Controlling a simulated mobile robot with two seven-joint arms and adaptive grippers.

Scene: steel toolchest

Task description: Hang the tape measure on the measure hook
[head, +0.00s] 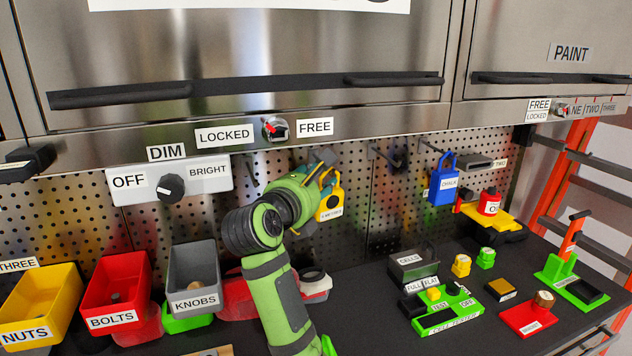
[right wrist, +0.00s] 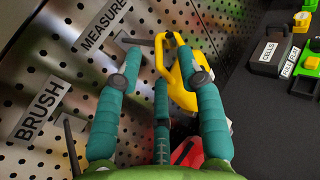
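The yellow tape measure (head: 330,207), with a loop on top and a white label, is upright in front of the pegboard in the head view. It also shows in the right wrist view (right wrist: 188,72), partly covered by a finger. My right gripper (right wrist: 157,60) has its teal fingers spread apart, with the tape measure beside and behind the right-hand finger. The measure hook (right wrist: 140,42), a dark rod under the MEASURE label, ends close to the loop; I cannot tell whether it passes through. The right gripper (head: 320,170) partly hides this spot in the head view. My left gripper is out of view.
Another hook (right wrist: 72,145) stands by the BRUSH label. Yellow, red and grey bins (head: 195,278) line the left. A blue CHALK holder (head: 443,182) hangs to the right. The cell tester (head: 447,312) and small blocks stand on the dark worktop, with bare surface between them.

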